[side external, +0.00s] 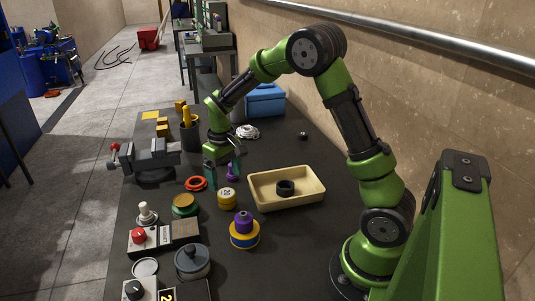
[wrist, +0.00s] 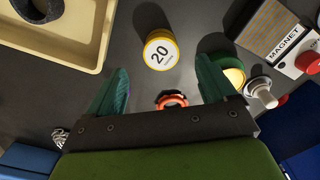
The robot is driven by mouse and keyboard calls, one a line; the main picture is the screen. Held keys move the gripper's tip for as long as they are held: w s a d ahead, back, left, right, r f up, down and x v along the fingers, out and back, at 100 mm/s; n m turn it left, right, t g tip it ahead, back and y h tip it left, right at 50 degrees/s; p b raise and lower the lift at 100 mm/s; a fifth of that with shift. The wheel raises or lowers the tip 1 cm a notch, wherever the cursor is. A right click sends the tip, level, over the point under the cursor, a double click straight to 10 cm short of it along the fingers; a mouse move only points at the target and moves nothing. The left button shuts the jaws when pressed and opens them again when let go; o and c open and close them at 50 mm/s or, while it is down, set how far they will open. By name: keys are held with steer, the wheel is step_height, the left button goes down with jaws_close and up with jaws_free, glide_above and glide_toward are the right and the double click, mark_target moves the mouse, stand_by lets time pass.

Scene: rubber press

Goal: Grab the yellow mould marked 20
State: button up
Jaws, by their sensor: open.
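The yellow mould marked 20 (wrist: 161,50) stands on the dark bench, its white top with the black number facing up. In the side view the yellow mould (side external: 227,199) stands just left of the beige tray. My gripper (side external: 224,181) points down above the bench, beyond the mould in that view. In the wrist view my gripper (wrist: 162,72) has its two teal fingers spread wide with nothing between them. The mould lies ahead of the fingertips, roughly centred between them and apart from both.
The beige tray (side external: 314,201) holds a black ring (side external: 285,187). An orange ring (side external: 196,184) and a green-and-yellow piece (side external: 185,206) are left of the mould. A purple-topped yellow-and-blue piece (side external: 244,232) stands nearer the camera. A purple piece (side external: 233,172) is partly hidden behind the fingers.

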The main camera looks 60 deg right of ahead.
mark_target(226, 193)
step_height(226, 193, down, 7)
steer(key=shift+w+f, duration=0.1)
steer(key=shift+f, duration=0.05)
stand_by(0.4)
steer(key=shift+c, duration=0.4)
steer(key=c, duration=1.2)
